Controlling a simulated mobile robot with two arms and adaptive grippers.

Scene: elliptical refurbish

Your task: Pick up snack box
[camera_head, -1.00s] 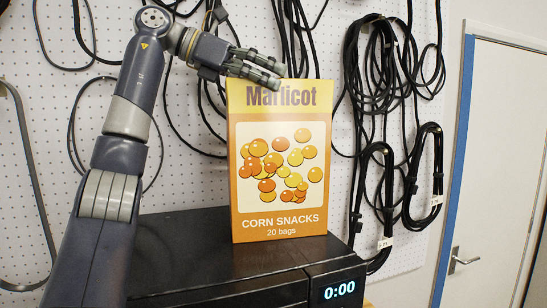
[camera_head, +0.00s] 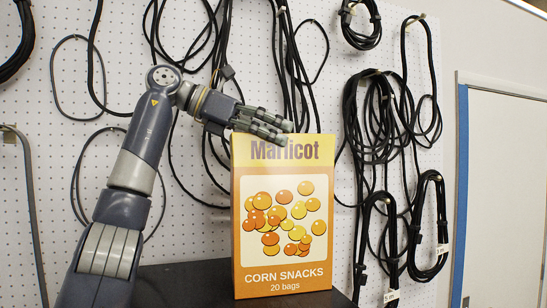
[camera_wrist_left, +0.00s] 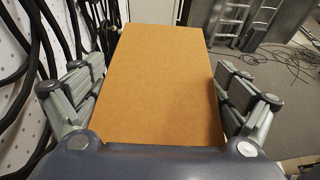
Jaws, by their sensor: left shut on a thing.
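The snack box (camera_head: 284,215) is an upright orange and yellow carton marked "Marlicot" and "CORN SNACKS" on its front. It is at the black appliance (camera_head: 190,284) in the head view; I cannot tell whether its base touches the top. My left gripper (camera_head: 262,124) comes in from the left at the top of the box and is shut on it. In the left wrist view the plain orange face of the box (camera_wrist_left: 160,80) fills the space between the two fingers. My right gripper is not in view.
A white pegboard (camera_head: 100,60) with hanging black cables (camera_head: 375,120) stands behind the box. A white door (camera_head: 505,200) with blue tape is at the right.

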